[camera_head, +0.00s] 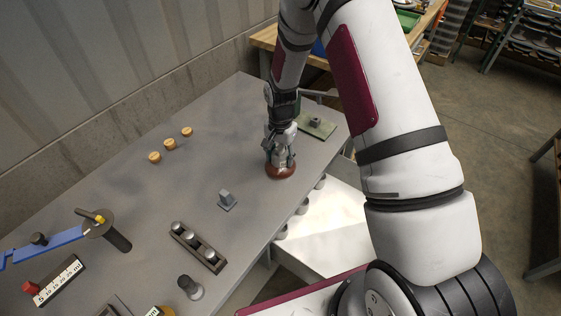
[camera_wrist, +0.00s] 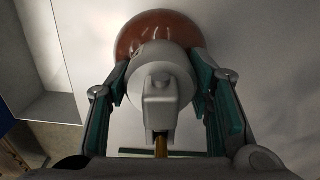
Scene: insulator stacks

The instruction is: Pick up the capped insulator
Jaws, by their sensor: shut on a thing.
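The capped insulator (camera_head: 280,172) has a brown disc-shaped skirt and a grey metal cap. It is on or just above the grey table near its right front edge; I cannot tell whether it touches. My gripper (camera_head: 280,154) comes down on it from above and is shut around the cap. In the wrist view the brown skirt (camera_wrist: 158,28) shows beyond the grey cap (camera_wrist: 160,75). The teal-padded fingers of my gripper (camera_wrist: 160,85) press on both sides of the cap. The skirt's underside is hidden.
On the grey table (camera_head: 130,200) are a small grey block (camera_head: 227,201), a dark rack (camera_head: 198,248) with round pieces, several yellow-brown discs (camera_head: 170,144), a blue-handled tool (camera_head: 45,252) and a flat greenish plate (camera_head: 316,124). The wall bounds the far left side.

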